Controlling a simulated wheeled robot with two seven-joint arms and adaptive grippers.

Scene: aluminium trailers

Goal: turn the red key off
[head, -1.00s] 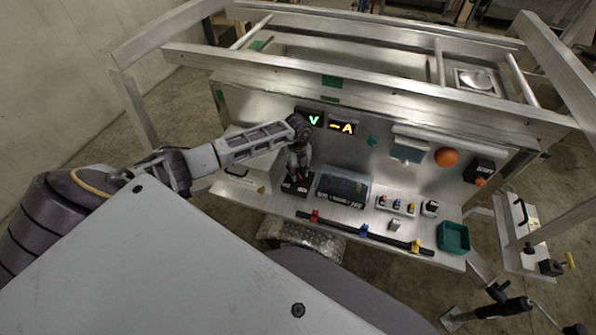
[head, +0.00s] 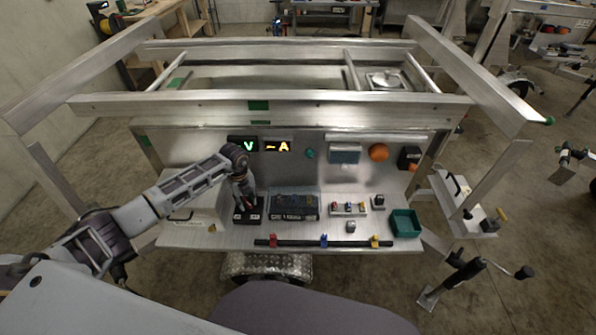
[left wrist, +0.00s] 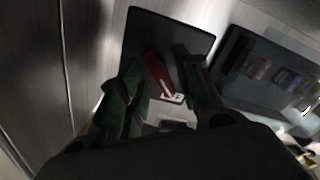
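The red key (left wrist: 157,74) stands on a dark panel (left wrist: 190,36) in the left wrist view, with a small white-and-red label at its lower end. My left gripper (left wrist: 160,88) is open, its two dark green fingers on either side of the key with gaps showing. In the head view my left gripper (head: 245,195) points down over the black key box (head: 248,219) at the left of the metal shelf, largely hiding the key. Contact between fingers and key cannot be made out. My right gripper is not in view.
Right of the key box is a dark box with a clear cover (head: 294,204). Small coloured switches (head: 348,209) and a teal bin (head: 405,223) stand farther right. A black bar (head: 300,241) with coloured clips runs along the front edge. Lit displays (head: 277,146) are on the back panel.

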